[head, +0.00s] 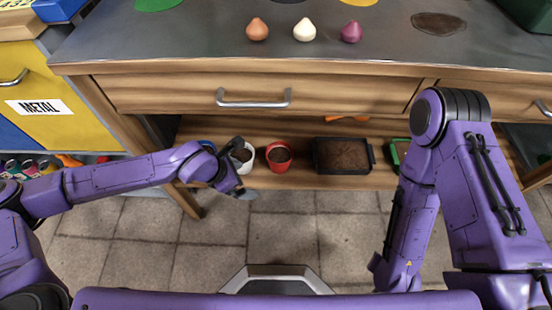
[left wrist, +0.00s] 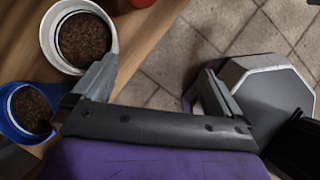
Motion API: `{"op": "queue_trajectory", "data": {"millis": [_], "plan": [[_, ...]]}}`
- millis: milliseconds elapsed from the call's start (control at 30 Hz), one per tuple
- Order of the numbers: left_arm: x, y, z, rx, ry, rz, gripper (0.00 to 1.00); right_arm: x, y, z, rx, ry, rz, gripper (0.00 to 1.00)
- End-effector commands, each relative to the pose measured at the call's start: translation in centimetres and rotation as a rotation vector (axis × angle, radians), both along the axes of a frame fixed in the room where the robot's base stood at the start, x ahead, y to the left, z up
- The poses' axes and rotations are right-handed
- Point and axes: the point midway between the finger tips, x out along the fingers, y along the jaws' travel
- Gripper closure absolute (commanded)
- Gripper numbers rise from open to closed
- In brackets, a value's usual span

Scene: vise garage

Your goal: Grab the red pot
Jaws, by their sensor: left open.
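The red pot (head: 279,166), filled with brown soil, stands on the low wooden shelf under the drawer in the head view. Only a sliver of red (left wrist: 142,3) shows at the top edge of the left wrist view. My left gripper (head: 243,172) is open and empty, just left of the red pot and at the shelf's front edge. In the left wrist view its fingers (left wrist: 158,76) are apart over the floor, with one finger beside the white pot. My right arm hangs down at the right, and its gripper is out of view.
The white pot (left wrist: 48,40) and the blue pot (left wrist: 13,118) stand left of the red one, close to my left gripper. A black tray (head: 316,158) with soil lies to its right. The drawer (head: 180,93) and worktop (head: 200,35) overhang the shelf. The tiled floor in front is clear.

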Motion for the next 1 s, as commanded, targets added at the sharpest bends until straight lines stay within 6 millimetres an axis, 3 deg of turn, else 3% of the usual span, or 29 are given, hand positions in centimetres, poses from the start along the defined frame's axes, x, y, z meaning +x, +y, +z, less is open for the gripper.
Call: {"op": "queue_trajectory", "data": {"millis": [33,167,500,767,1000], "plan": [[1.0,1.0,-0.3,-0.016,-0.004,0.038,0.00,0.0,0.0,-1.0,0.000,0.000,0.000,0.57],[2.4,1.9,0.5,-0.036,-0.013,0.086,0.00,0.0,0.0,-1.3,0.000,0.001,0.000,0.57],[6.8,-4.3,0.6,-0.039,-0.016,0.098,0.00,-0.1,0.0,-2.9,0.000,0.001,0.000,0.57],[8.7,-7.2,0.7,-0.037,-0.016,0.097,0.00,0.0,0.0,-3.5,0.000,0.000,0.000,0.57],[10.0,-9.2,-3.0,-0.037,-0.014,0.096,0.00,-0.1,0.0,-4.9,0.000,0.000,0.000,0.57]]}}
